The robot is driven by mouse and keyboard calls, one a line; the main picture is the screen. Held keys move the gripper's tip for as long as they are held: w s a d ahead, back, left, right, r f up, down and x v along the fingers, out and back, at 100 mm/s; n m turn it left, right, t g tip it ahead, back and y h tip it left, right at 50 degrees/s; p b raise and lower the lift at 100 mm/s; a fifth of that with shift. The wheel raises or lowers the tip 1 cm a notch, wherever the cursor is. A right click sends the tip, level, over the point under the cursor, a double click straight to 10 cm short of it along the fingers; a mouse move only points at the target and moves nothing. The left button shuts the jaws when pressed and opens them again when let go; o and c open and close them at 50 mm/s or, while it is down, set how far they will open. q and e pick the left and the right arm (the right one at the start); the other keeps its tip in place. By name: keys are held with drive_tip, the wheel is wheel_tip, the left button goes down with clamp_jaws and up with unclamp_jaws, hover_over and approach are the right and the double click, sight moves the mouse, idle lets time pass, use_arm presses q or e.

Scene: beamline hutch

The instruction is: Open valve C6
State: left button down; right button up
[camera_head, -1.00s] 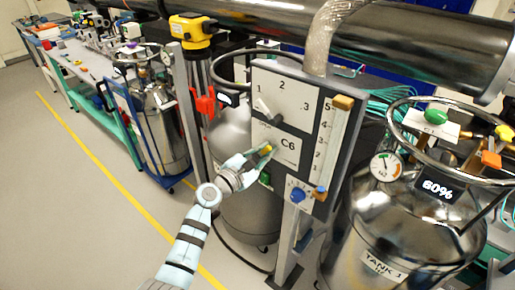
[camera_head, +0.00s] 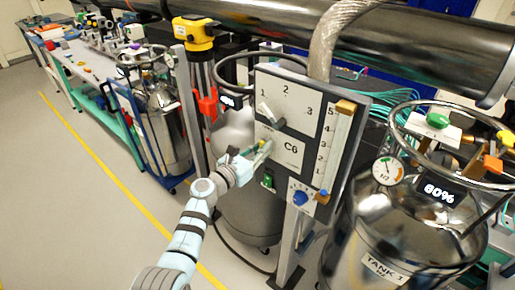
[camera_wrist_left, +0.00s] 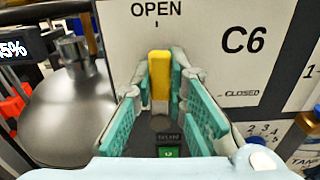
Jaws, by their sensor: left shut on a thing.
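The valve C6 plate is the white plate (camera_head: 290,150) marked C6 on the grey panel in the head view; it also fills the back of the left wrist view (camera_wrist_left: 205,55). Its yellow lever (camera_wrist_left: 160,72) points straight up at the OPEN mark. The CLOSED mark lies to the right, below the C6 lettering. My left gripper (camera_head: 261,151) is at the plate's left side, shut on the lever; its green-padded fingers (camera_wrist_left: 160,88) stand on either side of the handle. The lever is largely hidden by the fingers in the head view. My right gripper is not in view.
Above the plate is a dial (camera_head: 273,118) numbered 1 to 3. A blue knob (camera_head: 300,198) and a slider scale (camera_head: 335,140) are on the same panel. A steel tank (camera_head: 400,235) stands right. A green RUN button (camera_wrist_left: 169,152) is below the lever. The floor at left is clear.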

use_arm(q)
drive_tip(key=shift+f, duration=0.1)
drive_tip(key=c, duration=1.6)
unclamp_jaws()
drive_tip(key=shift+a, duration=0.1)
drive_tip(key=v, duration=1.1)
drive_tip(key=shift+s+a, duration=0.15)
drive_tip(key=shift+s, duration=0.25)
